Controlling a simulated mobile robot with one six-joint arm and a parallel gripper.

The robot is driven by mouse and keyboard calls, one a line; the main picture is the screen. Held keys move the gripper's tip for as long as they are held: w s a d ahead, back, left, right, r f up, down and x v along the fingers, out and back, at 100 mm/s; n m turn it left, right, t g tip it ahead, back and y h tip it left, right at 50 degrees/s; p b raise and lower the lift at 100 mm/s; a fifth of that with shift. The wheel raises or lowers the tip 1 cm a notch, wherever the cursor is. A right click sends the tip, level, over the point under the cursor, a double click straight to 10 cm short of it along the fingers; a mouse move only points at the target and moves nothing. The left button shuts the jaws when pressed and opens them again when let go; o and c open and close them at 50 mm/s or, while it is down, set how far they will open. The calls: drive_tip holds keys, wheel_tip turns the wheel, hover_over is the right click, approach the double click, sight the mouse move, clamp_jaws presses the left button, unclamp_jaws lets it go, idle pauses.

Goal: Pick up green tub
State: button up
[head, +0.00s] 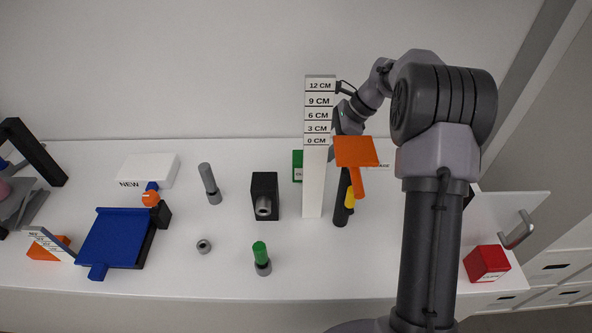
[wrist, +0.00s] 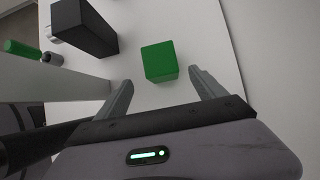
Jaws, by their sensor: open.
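The green tub (wrist: 160,61) is a small box-like block standing on the white table. In the wrist view it sits just ahead of my gripper (wrist: 160,92), roughly between the lines of the two fingers but beyond their tips. My gripper is open, with nothing between its fingers. In that view my gripper is mostly hidden behind the post and the orange-topped piece.
A white post (head: 313,185) with centimetre marks stands close beside the tub. An orange-topped piece (head: 356,152) stands right of it. A black block (head: 265,190) and a green-capped grey cylinder (head: 261,256) are to the left. A red box (head: 486,263) sits at the right edge.

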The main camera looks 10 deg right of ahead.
sight(297, 167)
drive_tip(key=b+x, duration=0.1)
drive_tip(key=x, duration=0.4)
drive_tip(key=shift+a+f+b, duration=0.15)
drive_tip(key=shift+f+b, duration=0.15)
drive_tip(key=b+x, duration=0.2)
drive_tip(key=x, duration=0.1)
drive_tip(key=b+x, duration=0.1)
drive_tip(key=x, duration=0.1)
drive_tip(key=shift+w+a, duration=0.35)
drive_tip(key=shift+a, duration=0.2)
drive_tip(key=shift+r, duration=0.2)
drive_tip(key=shift+c, duration=0.7)
drive_tip(key=c, duration=1.4)
